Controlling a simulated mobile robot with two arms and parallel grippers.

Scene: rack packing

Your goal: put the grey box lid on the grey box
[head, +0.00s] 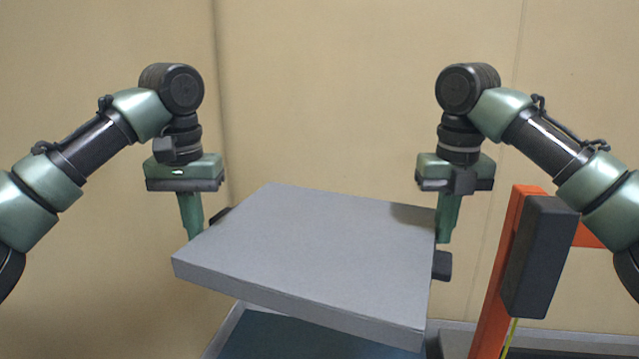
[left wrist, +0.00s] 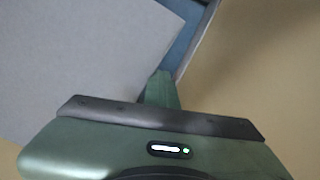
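The grey box lid (head: 310,250) is a flat, thick grey slab, slightly tilted, level with both my grippers. It also fills the upper left of the left wrist view (left wrist: 75,60). My left gripper (head: 195,225) points down at the lid's left edge, its tip partly hidden by the lid. My right gripper (head: 445,225) points down at the right edge, with a black pad beside it. Only one green finger of each shows clearly, so I cannot tell whether they are open or shut.
Below the lid is a dark blue surface (head: 275,340) with a raised grey rim (head: 225,332). An orange post (head: 498,270) with a black block (head: 540,255) stands close to my right arm. A plain tan wall (head: 330,80) is behind.

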